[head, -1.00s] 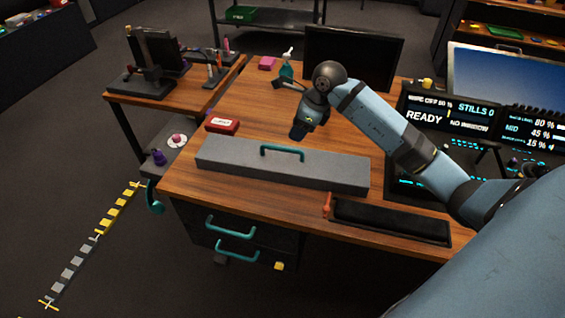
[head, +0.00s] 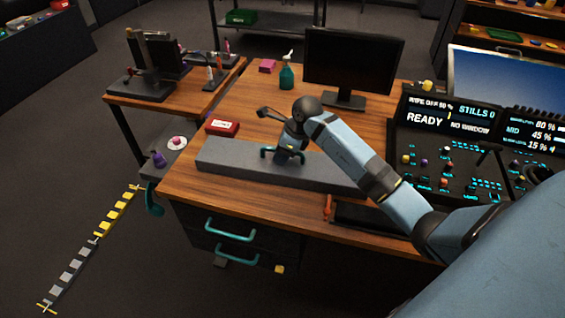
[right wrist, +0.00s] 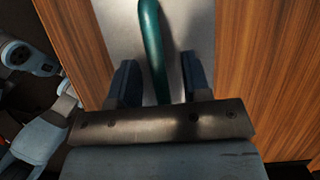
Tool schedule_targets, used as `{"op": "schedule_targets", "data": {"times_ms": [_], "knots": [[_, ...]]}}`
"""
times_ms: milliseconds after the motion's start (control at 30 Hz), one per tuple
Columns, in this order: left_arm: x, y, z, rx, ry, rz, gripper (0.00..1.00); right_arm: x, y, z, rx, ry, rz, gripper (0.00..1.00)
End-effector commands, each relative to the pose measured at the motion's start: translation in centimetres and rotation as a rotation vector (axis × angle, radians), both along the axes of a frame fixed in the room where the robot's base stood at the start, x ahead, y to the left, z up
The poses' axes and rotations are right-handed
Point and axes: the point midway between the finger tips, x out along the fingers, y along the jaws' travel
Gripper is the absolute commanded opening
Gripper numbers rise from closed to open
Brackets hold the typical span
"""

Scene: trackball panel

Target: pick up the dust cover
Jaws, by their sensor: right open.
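The dust cover (head: 228,162) is a long grey flat box with a teal handle (head: 267,153) on top. It lies on the wooden desk near the front edge. My right gripper (head: 291,157) is at the handle, above the cover, and hides part of it. In the right wrist view the gripper (right wrist: 156,82) is open, with one dark finger on each side of the teal handle (right wrist: 152,40). Gaps show between the fingers and the handle. The grey cover (right wrist: 185,25) lies beneath. My left gripper is not in view.
A red box (head: 222,128) lies just behind the cover. A black tray (head: 362,216) is at the front right, partly behind my arm. A monitor (head: 352,62), a spray bottle (head: 287,73) and a control panel (head: 440,155) stand farther back and right.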

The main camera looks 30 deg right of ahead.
Motion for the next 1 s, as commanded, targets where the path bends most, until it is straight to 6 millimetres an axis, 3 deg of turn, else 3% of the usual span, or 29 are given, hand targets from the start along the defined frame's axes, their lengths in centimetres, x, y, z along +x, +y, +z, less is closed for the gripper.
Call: {"op": "schedule_targets", "data": {"times_ms": [833, 1000], "knots": [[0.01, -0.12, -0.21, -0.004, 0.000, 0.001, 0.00, -0.01, -0.01, -0.47, 0.000, 0.000, -0.001, 0.44], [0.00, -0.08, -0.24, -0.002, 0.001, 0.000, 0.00, -0.01, -0.01, -0.47, 0.000, 0.000, -0.001, 0.07]]}}
